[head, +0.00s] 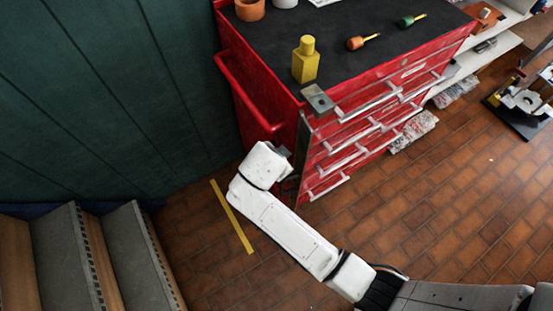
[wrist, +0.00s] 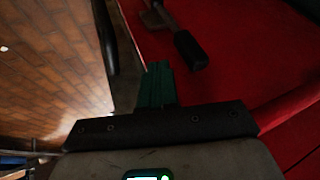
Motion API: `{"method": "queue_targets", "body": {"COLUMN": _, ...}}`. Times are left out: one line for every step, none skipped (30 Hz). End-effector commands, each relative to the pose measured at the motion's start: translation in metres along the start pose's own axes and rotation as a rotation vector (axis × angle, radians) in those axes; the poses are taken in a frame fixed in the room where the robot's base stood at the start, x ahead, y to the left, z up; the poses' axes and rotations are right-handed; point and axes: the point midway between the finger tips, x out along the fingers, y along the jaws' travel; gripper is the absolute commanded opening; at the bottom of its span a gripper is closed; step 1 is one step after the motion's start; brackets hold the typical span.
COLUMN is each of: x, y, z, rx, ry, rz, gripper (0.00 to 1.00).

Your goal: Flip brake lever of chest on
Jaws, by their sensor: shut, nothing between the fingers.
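The red tool chest (head: 270,85) stands against the green wall in the head view, and its red side fills much of the wrist view (wrist: 235,60). A lever with a black grip (wrist: 190,50) and a grey metal mount is on that red side, at the top of the wrist view. I take it to be the brake lever. It cannot be made out in the head view. My gripper (wrist: 158,83) has dark green fingers, shut and empty, just below and left of the black grip, apart from it in the picture. In the head view, my arm's end is low beside the chest's near corner.
A red push handle (head: 243,90) juts from the chest's left side. Silver drawer handles (head: 345,160) line its front. A yellow bottle (head: 305,62) and screwdrivers stand or lie on top. Grey stairs (head: 130,235) are at lower left.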

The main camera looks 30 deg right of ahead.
Motion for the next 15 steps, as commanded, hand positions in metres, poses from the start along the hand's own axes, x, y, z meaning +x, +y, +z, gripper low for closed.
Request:
{"method": "queue_targets", "body": {"x": -0.008, "y": 0.0, "z": 0.001, "rx": -0.002, "ry": -0.001, "rz": -0.003, "gripper": 0.0}}
{"method": "queue_targets", "body": {"x": -0.013, "y": 0.0, "z": 0.001, "rx": -0.002, "ry": -0.001, "rz": -0.004, "gripper": 0.0}}
{"method": "queue_targets", "body": {"x": -0.019, "y": 0.0, "z": 0.001, "rx": -0.003, "ry": -0.001, "rz": -0.003, "gripper": 0.0}}
{"method": "queue_targets", "body": {"x": -0.024, "y": 0.0, "z": 0.001, "rx": -0.003, "ry": -0.001, "rz": -0.005, "gripper": 0.0}}
{"method": "queue_targets", "body": {"x": -0.029, "y": 0.0, "z": 0.001, "rx": -0.003, "ry": -0.001, "rz": -0.004, "gripper": 0.0}}
{"method": "queue_targets", "body": {"x": -0.036, "y": 0.0, "z": 0.001, "rx": -0.002, "ry": -0.001, "rz": -0.005, "gripper": 0.0}}
{"method": "queue_targets", "body": {"x": -0.041, "y": 0.0, "z": 0.001, "rx": -0.002, "ry": 0.0, "rz": -0.004, "gripper": 0.0}}
{"method": "queue_targets", "body": {"x": -0.046, "y": 0.0, "z": 0.001, "rx": -0.002, "ry": -0.001, "rz": -0.005, "gripper": 0.0}}
{"method": "queue_targets", "body": {"x": -0.052, "y": 0.001, "z": 0.001, "rx": -0.002, "ry": -0.001, "rz": -0.003, "gripper": 0.0}}
{"method": "queue_targets", "body": {"x": -0.056, "y": 0.001, "z": 0.001, "rx": -0.002, "ry": -0.001, "rz": -0.004, "gripper": 0.0}}
{"method": "queue_targets", "body": {"x": -0.06, "y": 0.001, "z": 0.002, "rx": -0.003, "ry": 0.0, "rz": -0.003, "gripper": 0.0}}
{"method": "queue_targets", "body": {"x": -0.064, "y": 0.001, "z": 0.002, "rx": -0.003, "ry": -0.001, "rz": -0.004, "gripper": 0.0}}
{"method": "queue_targets", "body": {"x": -0.067, "y": 0.001, "z": 0.002, "rx": -0.003, "ry": -0.001, "rz": -0.003, "gripper": 0.0}}
{"method": "queue_targets", "body": {"x": -0.069, "y": 0.002, "z": 0.002, "rx": -0.003, "ry": -0.001, "rz": -0.002, "gripper": 0.0}}
{"method": "queue_targets", "body": {"x": -0.071, "y": 0.002, "z": 0.002, "rx": -0.003, "ry": -0.001, "rz": -0.002, "gripper": 0.0}}
